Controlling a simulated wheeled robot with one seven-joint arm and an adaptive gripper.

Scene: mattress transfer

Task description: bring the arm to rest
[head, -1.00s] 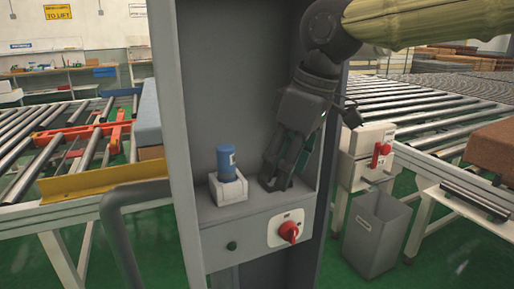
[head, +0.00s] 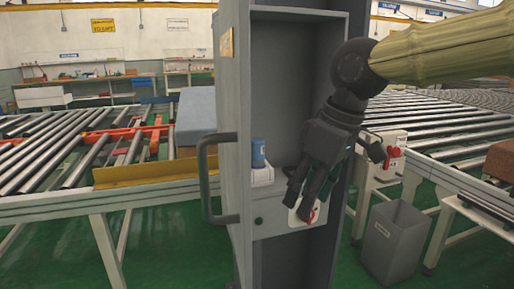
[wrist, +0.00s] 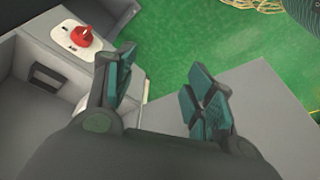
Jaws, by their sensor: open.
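My gripper (head: 302,203) hangs pointing down from my arm in the head view, in front of the open grey cabinet (head: 228,90). Its fingers are spread and hold nothing. They partly cover a red rotary switch on the cabinet's lower front. In the wrist view the open fingers (wrist: 165,82) have empty space between them, with grey panel and green floor beyond. A blue cylinder (head: 258,153) stands upright in a white holder (head: 262,176) on the cabinet's shelf, left of my gripper and apart from it.
The cabinet door with a bent handle (head: 203,180) is at the left. A roller conveyor with a yellow guard (head: 145,173) lies left, another conveyor (head: 440,125) right. A switch box (head: 381,160) and grey bin (head: 393,240) stand right. The wrist view shows a red knob (wrist: 82,36).

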